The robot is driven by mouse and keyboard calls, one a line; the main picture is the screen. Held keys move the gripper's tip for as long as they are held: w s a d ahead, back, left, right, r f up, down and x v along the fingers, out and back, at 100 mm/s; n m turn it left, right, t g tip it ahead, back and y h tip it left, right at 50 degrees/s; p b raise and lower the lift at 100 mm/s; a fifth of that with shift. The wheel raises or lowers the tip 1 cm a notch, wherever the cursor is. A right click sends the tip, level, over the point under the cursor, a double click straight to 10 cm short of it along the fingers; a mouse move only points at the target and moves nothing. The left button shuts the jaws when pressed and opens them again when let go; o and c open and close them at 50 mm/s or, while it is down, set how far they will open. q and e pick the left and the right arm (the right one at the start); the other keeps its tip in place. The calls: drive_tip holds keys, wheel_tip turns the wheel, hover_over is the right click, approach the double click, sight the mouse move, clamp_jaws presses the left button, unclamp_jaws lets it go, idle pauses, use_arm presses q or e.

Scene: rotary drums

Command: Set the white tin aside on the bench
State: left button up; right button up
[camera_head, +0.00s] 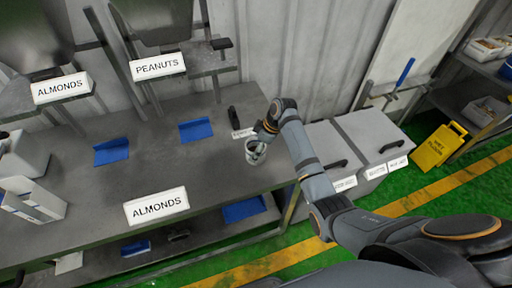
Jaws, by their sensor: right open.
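The white tin (251,158) stands upright on the grey bench (95,195), near its right end. My right gripper (259,152) reaches down at the tin's rim, with its fingertips at or just inside the opening. Its jaws are open. The fingers are small here, and I cannot tell whether they touch the tin. My left gripper is not in view.
Blue pieces (196,130) lie on the bench, left of the tin. An ALMONDS sign (156,206) stands at the front edge. White boxes (30,199) stand at the left. Grey bins (368,137) are right of the bench. The bench's middle is clear.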

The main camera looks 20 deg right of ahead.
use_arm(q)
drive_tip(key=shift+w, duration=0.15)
use_arm(e)
drive_tip(key=shift+r, duration=0.1)
drive_tip(key=shift+d+r, duration=0.15)
drive_tip(key=shift+r, duration=0.15)
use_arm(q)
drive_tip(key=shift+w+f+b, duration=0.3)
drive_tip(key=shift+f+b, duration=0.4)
use_arm(e)
drive_tip(key=v, duration=1.1)
drive_tip(key=shift+s+r, duration=0.15)
drive_tip(key=shift+r, duration=0.1)
drive_tip(key=shift+d, duration=0.15)
